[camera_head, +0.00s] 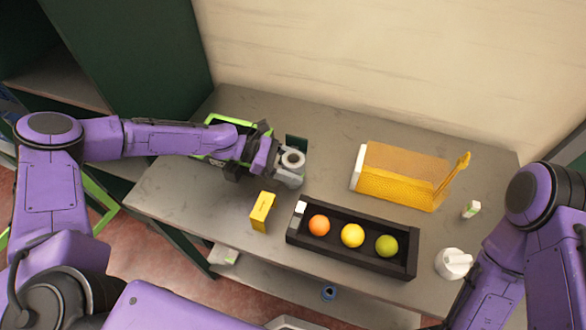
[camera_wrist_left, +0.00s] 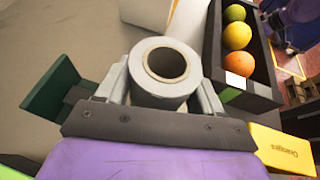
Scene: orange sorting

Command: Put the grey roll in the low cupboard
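The grey roll (camera_head: 293,159), a light grey ring-shaped roll with a hole, stands on end at the back middle of the grey table. My left gripper (camera_head: 288,168) is at the roll. In the left wrist view the roll (camera_wrist_left: 158,75) sits between the two fingers (camera_wrist_left: 160,95), which press close on both sides. I cannot tell whether the roll is lifted. An open dark green cabinet (camera_head: 140,60) with a shelf stands at the left; a low shelf (camera_head: 275,285) also shows under the table. I cannot tell which is the low cupboard. My right gripper is out of view.
A black tray (camera_head: 350,262) holds an orange, a yellow and a green fruit. A yellow box (camera_head: 262,211) stands near the gripper. A yellow holder (camera_head: 400,175), a small bottle (camera_head: 471,209) and a white container (camera_head: 453,263) are at the right. A dark green block (camera_wrist_left: 58,88) is beside the roll.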

